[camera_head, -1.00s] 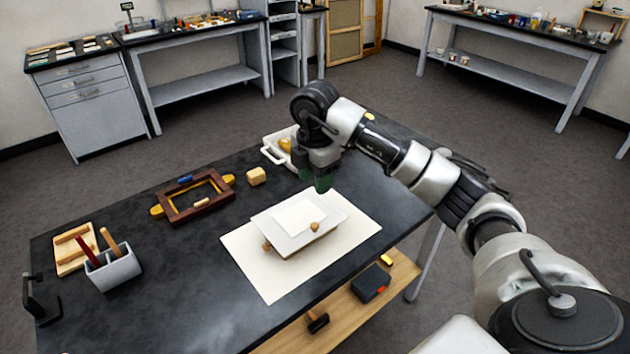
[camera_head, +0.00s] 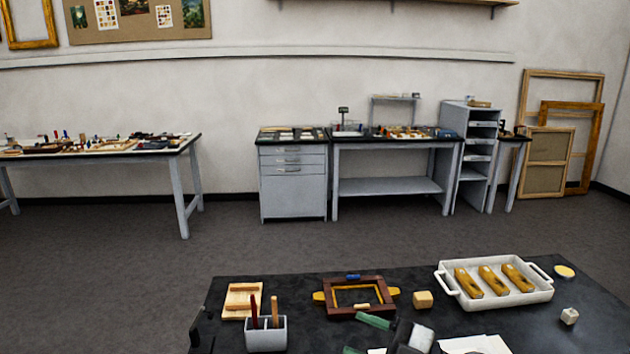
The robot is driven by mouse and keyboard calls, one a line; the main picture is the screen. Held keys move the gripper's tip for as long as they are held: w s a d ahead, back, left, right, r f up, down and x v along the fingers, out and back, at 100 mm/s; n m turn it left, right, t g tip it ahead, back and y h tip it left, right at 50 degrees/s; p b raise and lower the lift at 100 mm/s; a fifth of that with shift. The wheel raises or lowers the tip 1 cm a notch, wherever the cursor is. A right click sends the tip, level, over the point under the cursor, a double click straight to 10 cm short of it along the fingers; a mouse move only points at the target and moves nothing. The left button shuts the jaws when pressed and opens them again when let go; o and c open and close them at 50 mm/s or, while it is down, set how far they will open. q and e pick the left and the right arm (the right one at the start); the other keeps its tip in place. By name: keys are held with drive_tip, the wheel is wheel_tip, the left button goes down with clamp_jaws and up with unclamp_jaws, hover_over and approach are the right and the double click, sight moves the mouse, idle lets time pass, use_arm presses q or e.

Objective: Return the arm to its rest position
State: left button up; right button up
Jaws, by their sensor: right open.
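My right gripper (camera_head: 364,336) shows at the bottom edge of the head view, with two green fingertips spread apart and nothing between them. It is over the near part of the dark worktable (camera_head: 590,310), in front of the brown wooden frame (camera_head: 385,307). White sheets (camera_head: 478,345) lie beside it and are cut off by the lower edge. Most of my right arm is out of the picture. My left gripper is not in view.
A white tray (camera_head: 462,299) with several yellow-brown pieces stands right of a wooden block (camera_head: 423,300). A grey tool holder (camera_head: 266,338) and a wooden board (camera_head: 240,314) are at left. Open floor (camera_head: 130,270) separates this table from the wall benches.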

drive_tip(key=s+d+f+m+t+h, duration=0.2)
drive_tip(key=d+f+m+t+h, duration=0.2)
drive_tip(key=d+f+m+h, duration=0.45)
drive_tip(key=s+d+f+m+t+h, duration=0.3)
drive_tip(key=d+m+t+h, duration=0.15)
drive_tip(key=m+h, duration=0.75)
drive_tip(key=s+f+g+y, duration=0.1)
drive_tip(key=s+f+g, duration=0.5)
drive_tip(key=s, duration=0.3)
drive_tip(key=s+f+g+y, duration=0.1)
drive_tip(key=s+f+g, duration=0.55)
drive_tip(key=s, duration=0.35)
wheel_tip(320, 180, down, 24)
drive_tip(key=g, duration=0.1)
drive_tip(key=s+d+f+g, duration=0.1)
drive_tip(key=s+d+f, duration=0.1)
drive_tip(key=s+f, duration=1.3)
drive_tip(key=shift+s+d+f, duration=0.2)
drive_tip(key=shift+d+f, duration=0.2)
drive_tip(key=shift+f, duration=0.5)
